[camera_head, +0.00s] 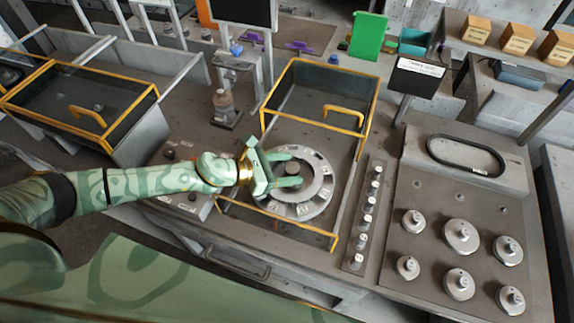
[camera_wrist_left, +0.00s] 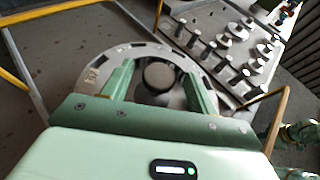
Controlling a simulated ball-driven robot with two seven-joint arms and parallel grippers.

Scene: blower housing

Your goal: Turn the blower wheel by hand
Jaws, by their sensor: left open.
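The blower wheel (camera_head: 317,196) is a grey metal ring with slots around its rim, lying flat inside a yellow-edged housing. It also shows in the left wrist view (camera_wrist_left: 98,72). A dark round hub (camera_wrist_left: 158,77) stands at its centre. My left gripper (camera_head: 288,170) is open over the wheel, with its two green fingers spread on either side of the hub. In the left wrist view the fingers look apart from the hub, but I cannot tell their height above the wheel. The near left part of the wheel is partly hidden by the gripper. My right gripper is not in view.
The housing's yellow-framed clear cover (camera_head: 345,112) stands raised behind the wheel. A strip of small knobs (camera_head: 366,205) lies to the right, then a panel with several round metal parts (camera_head: 461,236). A small fixture (camera_head: 224,107) stands behind my left arm.

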